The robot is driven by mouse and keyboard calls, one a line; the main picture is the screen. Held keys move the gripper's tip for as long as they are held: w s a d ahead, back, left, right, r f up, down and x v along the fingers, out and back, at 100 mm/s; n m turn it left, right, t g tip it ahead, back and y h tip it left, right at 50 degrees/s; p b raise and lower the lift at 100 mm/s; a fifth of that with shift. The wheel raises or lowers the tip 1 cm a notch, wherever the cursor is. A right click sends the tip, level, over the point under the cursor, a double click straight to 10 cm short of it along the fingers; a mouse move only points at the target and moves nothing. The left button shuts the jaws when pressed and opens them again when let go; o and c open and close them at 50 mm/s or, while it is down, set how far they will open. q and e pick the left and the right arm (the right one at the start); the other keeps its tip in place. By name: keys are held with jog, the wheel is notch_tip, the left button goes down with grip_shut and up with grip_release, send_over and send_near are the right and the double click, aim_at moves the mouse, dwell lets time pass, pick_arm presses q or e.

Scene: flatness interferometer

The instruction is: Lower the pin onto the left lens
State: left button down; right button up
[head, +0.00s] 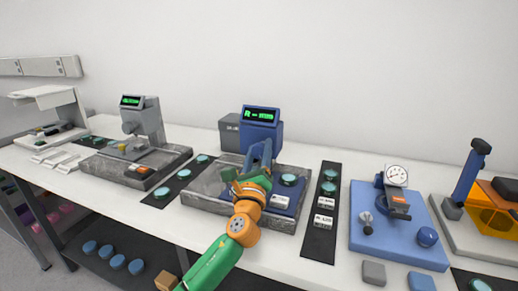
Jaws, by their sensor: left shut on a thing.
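My left gripper (249,182) reaches in from the bottom over the middle instrument with the blue "R" display (261,116). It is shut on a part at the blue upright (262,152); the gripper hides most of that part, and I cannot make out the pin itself. One teal lens (289,180) sits on the instrument's blue plate, just right of the gripper. Any lens left of it is hidden behind the gripper and wrist. Whether the pin touches a lens cannot be seen. My right gripper is out of view.
A dark strip (318,240) with teal lenses and white labels lies right of the instrument. Another strip (180,187) with lenses lies left. A grey gauge stand (148,117) is farther left. A blue board (421,243) with a dial gauge (397,175) is at the right.

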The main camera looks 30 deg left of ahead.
pick_arm(q)
jog(key=n+g, duration=0.1)
jog(key=n, duration=0.1)
jog(key=n+g+y+p, duration=0.1)
jog(key=n, duration=0.2)
jog(key=shift+r+y+p, duration=0.15)
jog(key=shift+y+p, duration=0.15)
jog(key=n+g+p, duration=0.1)
jog(key=n+p, duration=0.1)
jog(key=n, duration=0.2)
jog(key=shift+g, duration=0.3)
jog(key=n+p, duration=0.2)
jog(key=n+g+p, duration=0.1)
jog(key=n, duration=0.1)
jog(key=shift+r+g+p, duration=0.1)
jog(key=shift+g+p, duration=0.2)
jog(key=shift+p, duration=0.05)
jog(key=shift+f+n+g+h+p, duration=0.15)
jog(key=shift+n+h+p, duration=0.1)
jog(key=shift+n+p, duration=0.45)
jog(key=shift+f+n+g+h+p, duration=0.15)
jog(key=shift+n+h+p, duration=0.1)
jog(key=shift+n+p, duration=0.45)
jog(key=shift+c, duration=1.6)
grip_release()
